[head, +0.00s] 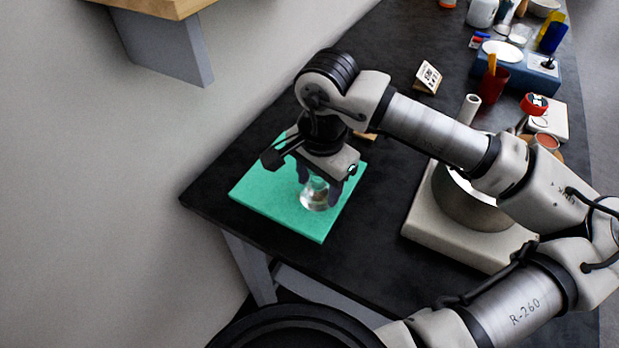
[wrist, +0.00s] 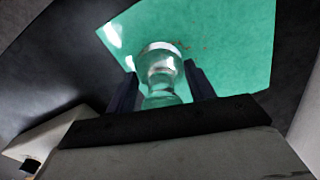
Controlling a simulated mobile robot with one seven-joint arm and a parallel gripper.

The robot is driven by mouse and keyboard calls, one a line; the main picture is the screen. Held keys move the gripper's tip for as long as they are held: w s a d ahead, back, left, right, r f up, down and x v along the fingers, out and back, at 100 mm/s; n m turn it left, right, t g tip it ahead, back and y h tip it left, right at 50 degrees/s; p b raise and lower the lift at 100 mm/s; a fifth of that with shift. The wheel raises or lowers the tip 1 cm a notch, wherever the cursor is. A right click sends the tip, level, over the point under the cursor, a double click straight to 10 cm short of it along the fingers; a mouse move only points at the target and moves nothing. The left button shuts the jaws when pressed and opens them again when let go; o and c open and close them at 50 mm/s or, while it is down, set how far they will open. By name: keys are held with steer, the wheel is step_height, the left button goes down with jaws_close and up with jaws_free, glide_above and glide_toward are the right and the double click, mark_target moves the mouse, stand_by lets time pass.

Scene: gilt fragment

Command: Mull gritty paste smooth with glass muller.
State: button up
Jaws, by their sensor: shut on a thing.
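The glass muller (head: 314,194) is clear, with a wide round base and a narrower grip. My gripper (head: 327,190) is shut on its grip, and the muller looks about upright over the green slab (head: 255,190). In the wrist view the muller (wrist: 160,65) sits between my two dark fingers (wrist: 160,90). Its base is on or just above the green slab (wrist: 240,50); I cannot tell which. A few small brownish specks (wrist: 205,47) show on the slab beside the base. Any paste under the muller is hidden.
A metal bowl (head: 465,205) on a pale block (head: 425,217) stands to the right, partly behind my arm. A small card (head: 428,77) stands farther back. A blue box (head: 545,80), a red cup (head: 493,86) and jars crowd the far end. The slab lies near the table's left corner.

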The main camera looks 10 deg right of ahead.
steer(key=shift+s+d, duration=0.4)
steer(key=shift+d, duration=0.1)
steer(key=shift+f+b, duration=0.1)
steer(key=shift+b, duration=0.4)
steer(key=shift+f, duration=0.1)
steer(key=shift+a+b, duration=0.1)
steer(key=shift+b, duration=0.2)
